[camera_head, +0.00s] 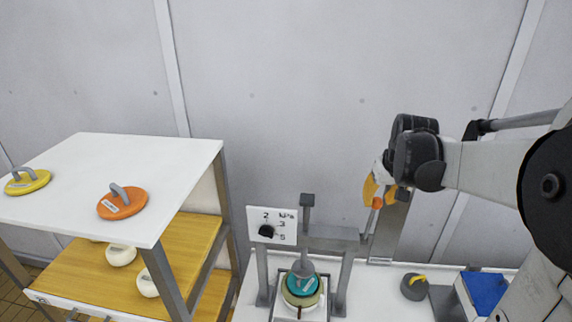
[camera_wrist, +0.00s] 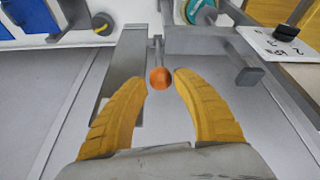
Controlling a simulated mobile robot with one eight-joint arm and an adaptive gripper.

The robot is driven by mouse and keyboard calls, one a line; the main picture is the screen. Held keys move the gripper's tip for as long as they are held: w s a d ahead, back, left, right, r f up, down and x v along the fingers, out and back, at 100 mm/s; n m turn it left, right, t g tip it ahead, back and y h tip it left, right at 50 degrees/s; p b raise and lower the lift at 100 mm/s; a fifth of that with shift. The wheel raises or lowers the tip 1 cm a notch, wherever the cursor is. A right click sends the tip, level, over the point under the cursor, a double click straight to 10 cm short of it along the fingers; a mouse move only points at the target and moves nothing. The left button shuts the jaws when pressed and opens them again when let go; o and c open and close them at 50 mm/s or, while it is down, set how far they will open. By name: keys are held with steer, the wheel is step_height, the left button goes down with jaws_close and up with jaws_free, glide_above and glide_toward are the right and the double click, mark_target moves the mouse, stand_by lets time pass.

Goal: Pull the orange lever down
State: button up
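The orange lever is a thin grey rod with an orange ball knob (camera_head: 377,203) at its upper end. It rises, slightly tilted, beside the grey press frame. In the wrist view the orange knob (camera_wrist: 160,78) sits between the tips of my two yellow fingers, with a narrow gap showing on each side. My gripper (camera_wrist: 160,84) looks open around the knob, not clamped on it. In the head view my gripper (camera_head: 373,190) is at the knob, partly hidden by my dark wrist.
The press frame (camera_head: 330,239) carries a dial plate (camera_head: 285,240) and stands over a teal-topped round piece (camera_head: 302,285). A white shelf (camera_head: 120,165) with orange and yellow handled discs stands left. A grey round weight (camera_head: 414,287) and blue box (camera_head: 484,291) are right.

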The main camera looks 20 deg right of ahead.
mark_target(372, 211)
steer(key=x, duration=0.7)
steer(key=shift+w+f, duration=0.1)
steer(key=shift+f, duration=0.2)
jaws_close()
